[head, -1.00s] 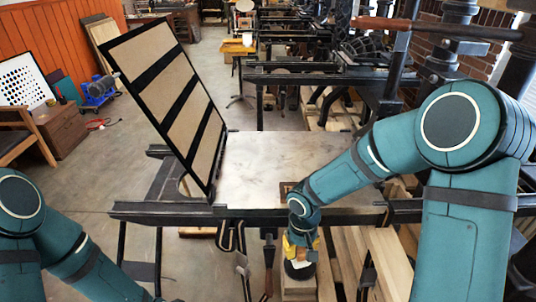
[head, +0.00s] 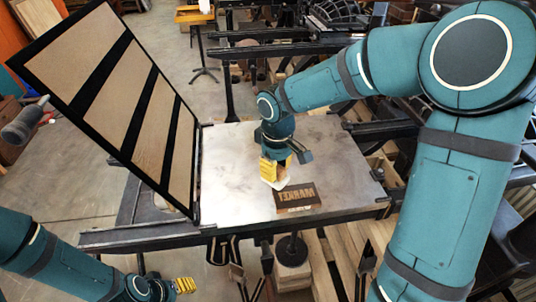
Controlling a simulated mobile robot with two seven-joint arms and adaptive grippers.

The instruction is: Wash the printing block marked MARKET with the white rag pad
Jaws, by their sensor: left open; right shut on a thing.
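The printing block marked MARKET (head: 298,195) is a small brown block lying on the press bed (head: 235,195), near its front edge. Its raised letters look turned around from here. My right gripper (head: 270,176), with yellow fingers, points down just to the left of and behind the block. It is shut on the white rag pad (head: 281,184), which shows as a small white patch below the fingers. I cannot tell whether the pad touches the block's edge or the bed. My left gripper (head: 188,286) is open and empty, low in front of the press.
A hinged frame with tan panels (head: 110,85) stands tilted up at the bed's left. A black round piece (head: 291,250) sits on a wooden post in front of the bed. Dark tools hang along the front rail (head: 180,235). The bed's left part is clear.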

